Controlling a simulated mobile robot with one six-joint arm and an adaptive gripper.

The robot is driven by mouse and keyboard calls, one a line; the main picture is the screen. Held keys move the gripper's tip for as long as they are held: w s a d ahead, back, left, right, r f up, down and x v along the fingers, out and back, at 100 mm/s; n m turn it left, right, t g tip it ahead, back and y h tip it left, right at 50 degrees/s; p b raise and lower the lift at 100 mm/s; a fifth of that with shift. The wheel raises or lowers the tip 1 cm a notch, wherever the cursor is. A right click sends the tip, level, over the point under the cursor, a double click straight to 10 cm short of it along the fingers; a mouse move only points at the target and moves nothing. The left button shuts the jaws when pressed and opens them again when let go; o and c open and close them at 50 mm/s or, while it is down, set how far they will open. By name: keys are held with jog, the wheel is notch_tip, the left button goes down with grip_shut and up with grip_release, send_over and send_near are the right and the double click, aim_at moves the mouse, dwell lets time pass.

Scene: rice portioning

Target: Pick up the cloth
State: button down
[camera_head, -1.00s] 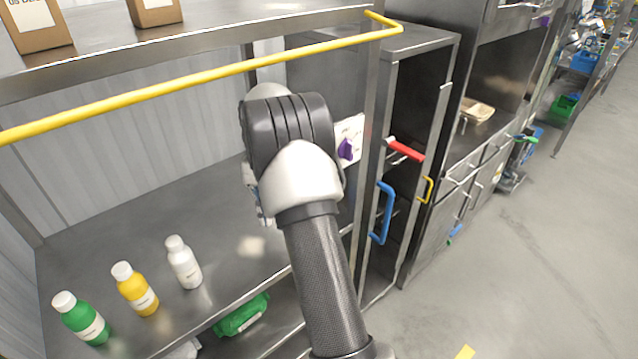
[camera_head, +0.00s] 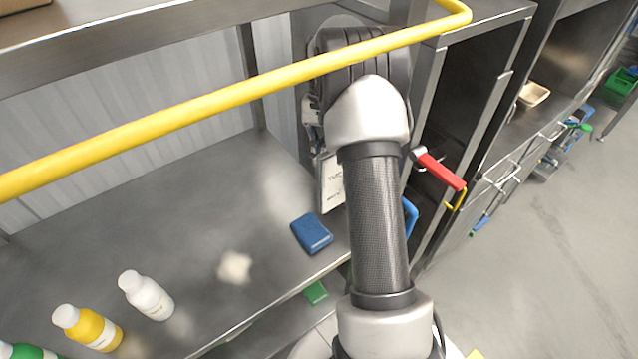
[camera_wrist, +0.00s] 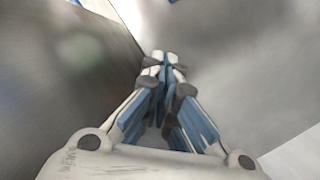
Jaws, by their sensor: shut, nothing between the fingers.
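A blue, folded-looking block, probably the cloth (camera_head: 311,234), lies flat on the steel shelf near its front edge, left of my arm in the head view. I cannot tell for sure that it is cloth. My gripper (camera_wrist: 163,62) is shut and empty in the wrist view, its blue-padded fingers together, with blurred grey metal surfaces beyond. Bits of blue show at the top edge there, too small to name.
A white bottle (camera_head: 147,296) and a yellow bottle (camera_head: 89,328) stand at the shelf's left. A yellow rail (camera_head: 230,82) crosses in front of the upper shelf. A red handle (camera_head: 441,171) sticks out at right.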

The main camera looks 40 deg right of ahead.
aim_at(314, 209)
jog(key=b+x, duration=0.2)
jog(key=x, duration=0.8)
jog(key=shift+s+a+f+b, duration=0.1)
jog(key=shift+s+a+b, duration=0.1)
jog(key=shift+b, duration=0.2)
jog(key=shift+s+a+r+b, duration=0.15)
jog(key=shift+s+a, duration=0.4)
jog(key=shift+s+a+r+b, duration=0.15)
jog(key=shift+s+a, duration=0.35)
jog(key=shift+a, duration=0.1)
jog(key=shift+s+a, duration=0.2)
jog(key=shift+a, duration=0.05)
